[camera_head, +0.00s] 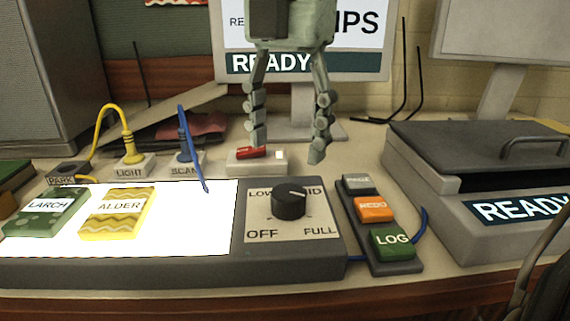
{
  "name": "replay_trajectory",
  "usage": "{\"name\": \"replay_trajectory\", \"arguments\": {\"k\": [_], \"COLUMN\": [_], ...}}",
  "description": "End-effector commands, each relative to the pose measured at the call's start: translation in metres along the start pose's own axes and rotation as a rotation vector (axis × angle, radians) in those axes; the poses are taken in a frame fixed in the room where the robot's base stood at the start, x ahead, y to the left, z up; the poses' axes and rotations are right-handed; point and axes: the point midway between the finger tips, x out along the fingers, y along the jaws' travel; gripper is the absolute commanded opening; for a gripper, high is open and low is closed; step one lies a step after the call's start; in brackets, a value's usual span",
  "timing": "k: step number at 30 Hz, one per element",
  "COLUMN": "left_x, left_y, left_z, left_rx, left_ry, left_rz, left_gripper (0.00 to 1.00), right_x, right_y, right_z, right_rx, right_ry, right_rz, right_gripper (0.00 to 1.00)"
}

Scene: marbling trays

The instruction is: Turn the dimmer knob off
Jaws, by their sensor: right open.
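The dimmer knob (289,202) is a black round knob on a light plate marked LOW, MID, OFF and FULL. Its white pointer mark is on the upper right side, towards MID. The plate is at the right end of a grey light panel (170,270), whose white surface (190,215) is brightly lit. My right gripper (288,150) hangs above and behind the knob with its two fingers pointing down. My left gripper is not in view.
A button box with PAGE, REDO (373,208) and LOG (393,243) buttons stands right of the knob. LARCH (47,211) and ALDER (118,213) packets lie on the lit surface. Yellow LIGHT (129,165) and blue SCAN (186,160) plugs stand behind. A lidded machine (480,170) is at right.

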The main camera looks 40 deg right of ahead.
Motion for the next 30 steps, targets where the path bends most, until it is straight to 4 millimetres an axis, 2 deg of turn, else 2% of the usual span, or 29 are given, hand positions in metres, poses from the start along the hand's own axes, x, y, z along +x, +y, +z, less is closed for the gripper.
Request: {"name": "replay_trajectory", "arguments": {"k": [5,12,18,28,30], "left_x": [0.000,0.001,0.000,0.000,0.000], "left_y": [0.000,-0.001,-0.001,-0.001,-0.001], "left_z": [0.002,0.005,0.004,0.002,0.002], "left_rx": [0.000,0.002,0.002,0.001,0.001], "left_ry": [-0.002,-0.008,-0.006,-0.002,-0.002], "left_rz": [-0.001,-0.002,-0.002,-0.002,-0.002], "left_gripper": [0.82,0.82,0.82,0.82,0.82], "right_x": [0.011,0.050,0.071,0.076,0.076], "right_y": [-0.004,-0.004,-0.004,-0.004,-0.004], "right_z": [0.001,0.002,0.003,0.003,0.003], "right_rx": [0.006,0.006,0.008,0.008,0.008], "right_ry": [-0.026,-0.022,-0.023,-0.023,-0.023], "right_rz": [-0.020,-0.017,-0.014,-0.013,-0.013], "right_gripper": [0.61,0.61,0.61,0.61,0.54]}}
